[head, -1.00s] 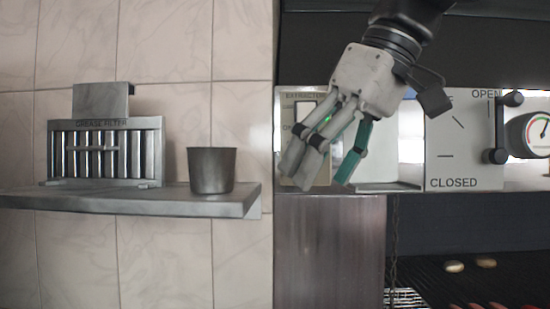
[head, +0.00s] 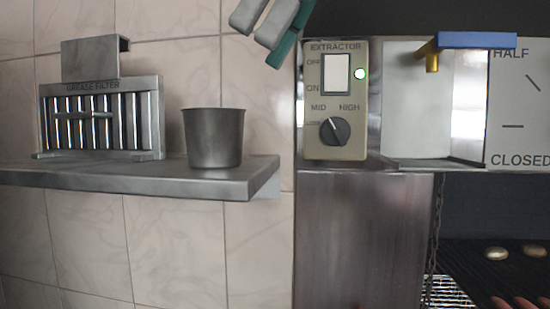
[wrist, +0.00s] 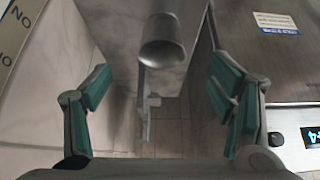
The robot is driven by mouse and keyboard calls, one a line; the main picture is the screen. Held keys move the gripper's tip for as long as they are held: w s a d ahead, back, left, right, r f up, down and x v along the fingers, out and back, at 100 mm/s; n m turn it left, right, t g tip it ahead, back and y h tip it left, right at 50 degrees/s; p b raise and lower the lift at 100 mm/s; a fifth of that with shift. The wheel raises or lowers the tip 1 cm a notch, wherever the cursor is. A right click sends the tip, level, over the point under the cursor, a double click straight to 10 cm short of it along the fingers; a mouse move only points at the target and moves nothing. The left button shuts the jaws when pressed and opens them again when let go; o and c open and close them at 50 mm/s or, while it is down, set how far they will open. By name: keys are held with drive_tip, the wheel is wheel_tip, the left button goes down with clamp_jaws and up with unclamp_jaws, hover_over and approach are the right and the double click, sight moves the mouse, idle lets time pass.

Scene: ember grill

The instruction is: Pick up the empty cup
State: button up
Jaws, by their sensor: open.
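The cup (head: 214,138) is a plain grey metal cup standing upright near the right end of a metal shelf (head: 240,180) on the tiled wall. Its contents are hidden in the head view. It also shows in the wrist view (wrist: 161,42), at the top middle, ahead of and between the spread fingers. My gripper (head: 272,35) is at the top edge of the head view, above and to the right of the cup, with only its fingertips showing. In the wrist view my gripper (wrist: 160,100) is open and empty, with teal pads apart.
A grease filter (head: 100,118) stands on the shelf left of the cup. Right of the shelf is an extractor panel (head: 335,100) with a switch, knob and green light. A grill (head: 490,270) with food lies at the lower right. The wall below the shelf is clear.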

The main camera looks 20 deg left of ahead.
sight(215, 133)
drive_tip(key=b+x, duration=0.2)
drive_tip(key=x, duration=0.4)
drive_tip(key=shift+s+f, duration=0.15)
drive_tip(key=shift+s, duration=0.05)
drive_tip(key=shift+x, duration=2.7)
drive_tip(key=c, duration=1.2)
